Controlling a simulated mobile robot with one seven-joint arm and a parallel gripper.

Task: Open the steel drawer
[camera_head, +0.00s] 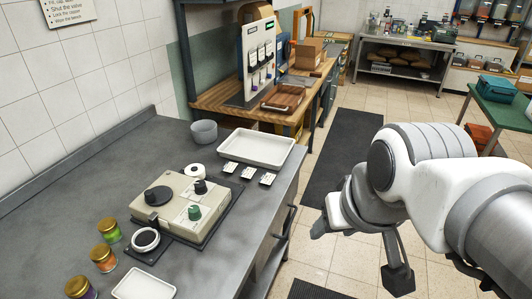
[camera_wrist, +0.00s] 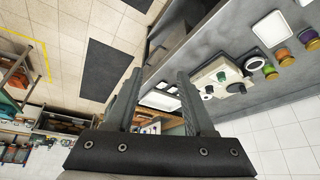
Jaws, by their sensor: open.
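My gripper (camera_head: 358,252) is open and empty, held over the floor to the right of the grey steel counter (camera_head: 75,190). Its two fingers (camera_wrist: 158,76) stand wide apart in the wrist view, with nothing between them. The counter also shows in the wrist view (camera_wrist: 232,42). A dark handle-like part (camera_head: 291,217) shows on the counter's front side, below the top. It may belong to the steel drawer, but the drawer face is seen too edge-on to tell whether it is open or shut. The gripper is apart from the counter front.
On the counter are a control box with knobs (camera_head: 187,205), a white tray (camera_head: 256,148), a grey bowl (camera_head: 204,132) and several lidded jars (camera_head: 104,258). A wooden bench (camera_head: 215,98) adjoins behind. Dark mats (camera_head: 345,155) lie on clear floor. A green table (camera_head: 500,108) stands right.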

